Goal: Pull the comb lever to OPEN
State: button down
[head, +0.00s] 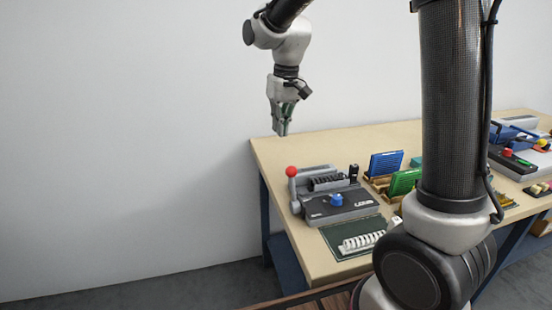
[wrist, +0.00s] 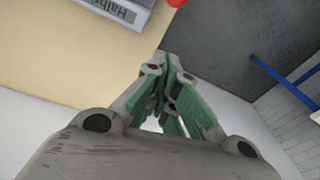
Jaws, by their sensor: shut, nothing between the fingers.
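The comb lever, a grey upright arm with a red ball knob (head: 291,172), stands at the left end of a grey binding machine (head: 340,205) on the bench. A sliver of the red knob also shows at the top edge of the wrist view (wrist: 176,2), beside a lettered side of the machine (wrist: 118,12). My gripper (head: 281,132) hangs fingers-down above the bench's far left corner, above the lever in the picture and apart from it. Its green fingers (wrist: 170,62) are shut and empty. Any OPEN marking is too small to read.
A white comb (head: 362,243) lies on a dark green mat (head: 335,238) in front of the machine. Blue (head: 386,163) and green (head: 404,182) card stacks stand to its right. Another grey machine (head: 520,165) is farther right. The bench (head: 275,150) is bare behind the lever.

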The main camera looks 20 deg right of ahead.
jog(key=s+f, duration=0.3)
jog(key=f, duration=0.6)
dwell(0.4)
dwell(0.4)
